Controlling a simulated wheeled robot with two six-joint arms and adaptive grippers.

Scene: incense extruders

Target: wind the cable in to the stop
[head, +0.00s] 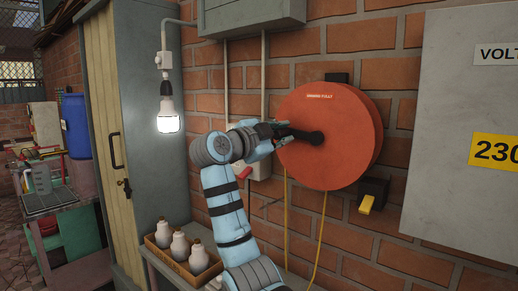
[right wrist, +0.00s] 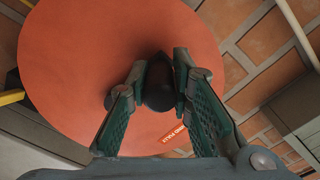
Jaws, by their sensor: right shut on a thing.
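A round orange cable reel (head: 340,125) is fixed to the brick wall; its disc (right wrist: 85,60) fills much of the right wrist view. A black crank arm (head: 305,136) reaches left from its hub. My right gripper (head: 279,132) is at the left side of the disc, shut on the dark crank knob (right wrist: 157,88), with one finger on each side. A thin yellow cable (head: 323,225) hangs below the reel, with another yellow strand (head: 286,205) to its left. The cable's end and any stop on it cannot be made out. My left gripper is out of view.
A black box with a yellow lever (head: 366,204) sits below the reel. A grey cabinet (head: 455,130) stands at right. A grey wall box with a red handle (head: 244,173) is behind my arm.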

